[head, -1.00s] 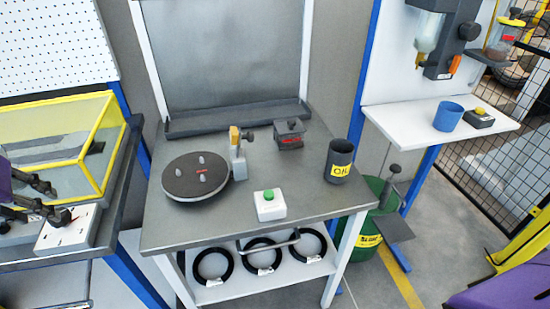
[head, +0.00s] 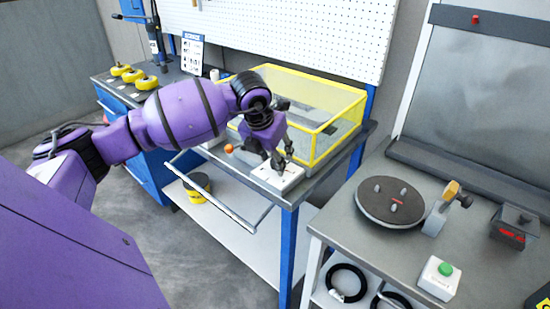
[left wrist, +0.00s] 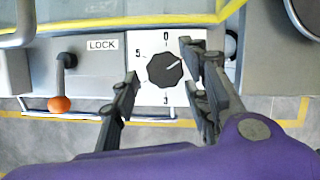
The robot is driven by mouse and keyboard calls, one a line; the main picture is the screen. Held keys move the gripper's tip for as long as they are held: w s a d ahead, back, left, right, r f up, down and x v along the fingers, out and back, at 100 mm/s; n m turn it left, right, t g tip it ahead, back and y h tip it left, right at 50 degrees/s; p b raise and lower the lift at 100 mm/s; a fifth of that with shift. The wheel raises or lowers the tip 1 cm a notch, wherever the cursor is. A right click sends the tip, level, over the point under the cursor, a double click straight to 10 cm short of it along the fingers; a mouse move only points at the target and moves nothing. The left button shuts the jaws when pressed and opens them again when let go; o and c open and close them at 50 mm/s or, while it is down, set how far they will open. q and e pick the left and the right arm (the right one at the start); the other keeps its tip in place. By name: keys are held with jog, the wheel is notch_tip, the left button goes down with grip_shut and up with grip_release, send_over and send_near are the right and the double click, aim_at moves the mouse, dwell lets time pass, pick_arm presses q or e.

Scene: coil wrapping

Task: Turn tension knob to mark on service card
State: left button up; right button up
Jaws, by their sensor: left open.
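The tension knob (left wrist: 165,70) is a dark, faceted dial on a white plate (left wrist: 148,95) with numbers around it, in the left wrist view. A light pointer line on it points up and to the right, between the 0 and the right side of the plate. In the head view the plate (head: 277,180) sits at the front of the yellow-framed machine. My left gripper (left wrist: 163,82) is open, with one finger on each side of the knob; contact cannot be told. A service card (head: 192,53) stands at the back left; its mark is too small to read. My right gripper is out of view.
A lever with an orange ball (left wrist: 61,103) and a LOCK label (left wrist: 102,44) are left of the knob. A yellow-framed clear guard (head: 330,145) rises behind it. A turntable (head: 390,202) and a green button box (head: 439,279) are on the right bench.

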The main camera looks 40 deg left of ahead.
pick_arm(q)
jog(key=shift+w+f, duration=0.15)
jog(key=shift+f, duration=0.2)
jog(key=shift+c, duration=0.7)
jog(key=c, duration=0.8)
jog(key=shift+a+f+m, duration=0.1)
jog(key=shift+m, duration=0.3)
jog(key=shift+c, duration=0.4)
jog(key=o, duration=1)
jog(key=shift+r, duration=0.2)
jog(key=v, duration=1.1)
jog(key=shift+s+a+r, duration=0.2)
jog(key=shift+s+r, duration=0.05)
jog(key=shift+r, duration=0.05)
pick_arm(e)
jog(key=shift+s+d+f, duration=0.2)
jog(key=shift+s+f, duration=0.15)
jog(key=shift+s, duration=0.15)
